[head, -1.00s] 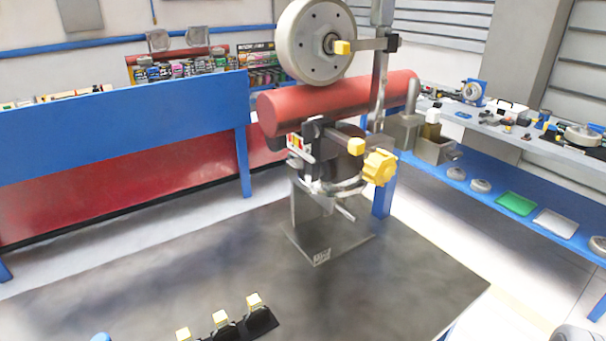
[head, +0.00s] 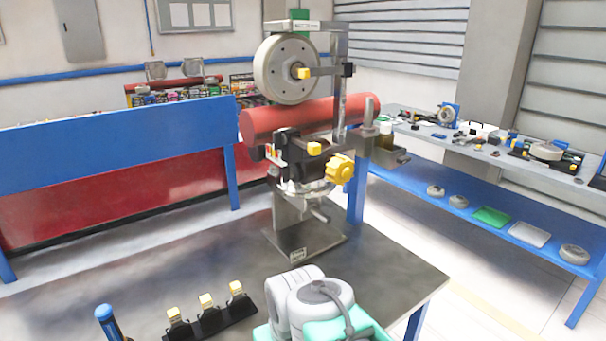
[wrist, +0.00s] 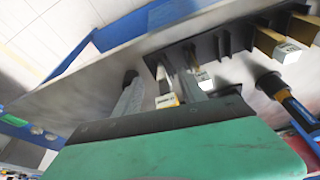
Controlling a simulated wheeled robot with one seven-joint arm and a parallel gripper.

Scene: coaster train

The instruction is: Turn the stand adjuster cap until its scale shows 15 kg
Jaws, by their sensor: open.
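A stand (head: 305,238) with a grey metal foot rises from the dark table. It carries a red cylinder (head: 300,118), a round grey wheel (head: 284,72) and a yellow lobed knob (head: 341,169) on its right side. I cannot tell for sure whether this knob is the adjuster cap. A small part with coloured marks (head: 271,153) sits to its left; no scale value is readable. My gripper (wrist: 151,78) is open in the wrist view, its two grey fingers apart above the table near the tool rack, away from the stand. Nothing shows held between them.
A black rack (head: 212,322) with yellow-topped tools and a blue-handled tool (head: 107,322) are at the table's front left. A blue bench (head: 500,225) with trays and parts stands right. A blue-and-red partition (head: 110,150) is behind. The table (head: 190,255) is clear left of the stand.

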